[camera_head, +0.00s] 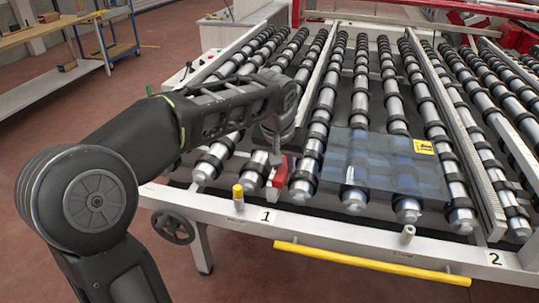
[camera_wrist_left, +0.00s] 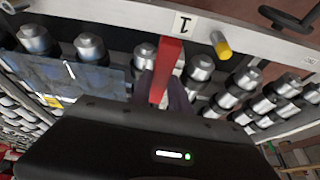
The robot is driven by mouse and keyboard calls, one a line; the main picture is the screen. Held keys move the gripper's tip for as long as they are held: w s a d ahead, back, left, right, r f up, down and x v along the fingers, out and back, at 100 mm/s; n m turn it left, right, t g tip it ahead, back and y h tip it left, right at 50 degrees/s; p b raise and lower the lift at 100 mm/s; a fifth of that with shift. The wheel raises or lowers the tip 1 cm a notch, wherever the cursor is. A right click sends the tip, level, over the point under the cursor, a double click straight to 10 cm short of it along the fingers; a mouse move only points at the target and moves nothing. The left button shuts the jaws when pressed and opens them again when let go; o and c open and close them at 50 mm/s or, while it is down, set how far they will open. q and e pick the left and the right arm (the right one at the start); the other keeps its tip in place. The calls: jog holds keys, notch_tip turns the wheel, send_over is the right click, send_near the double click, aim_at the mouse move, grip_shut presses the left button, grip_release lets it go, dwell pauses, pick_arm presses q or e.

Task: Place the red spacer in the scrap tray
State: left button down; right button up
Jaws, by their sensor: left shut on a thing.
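The red spacer (camera_head: 279,173) is a small upright red block at the front ends of the rollers, near the plate marked 1. My left gripper (camera_head: 277,158) reaches down to it from above and is shut on it. In the left wrist view the red spacer (camera_wrist_left: 169,66) sticks out between the dark fingers of my left gripper (camera_wrist_left: 166,92). I cannot tell whether the spacer touches the rollers or the front rail. My right gripper is not in view. I cannot make out a scrap tray in either view.
A bluish glass sheet (camera_head: 365,165) with a yellow label lies on the rollers to the right. A yellow-capped peg (camera_head: 238,195) and a grey peg (camera_head: 407,234) stand on the front rail (camera_head: 340,228). A yellow bar (camera_head: 370,264) runs along the front. A handwheel (camera_head: 173,227) sits below.

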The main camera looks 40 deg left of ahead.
pick_arm(q)
jog(key=d+f+m, duration=0.1)
jog(key=d+f, duration=0.2)
jog(key=d, duration=0.1)
jog(key=w+d+f+m+h, duration=0.1)
jog(key=d+f, duration=0.3)
jog(key=d, duration=0.1)
jog(key=d+f+m, duration=0.1)
jog(key=d+f, duration=0.3)
jog(key=d, duration=0.1)
jog(key=shift+w, duration=0.2)
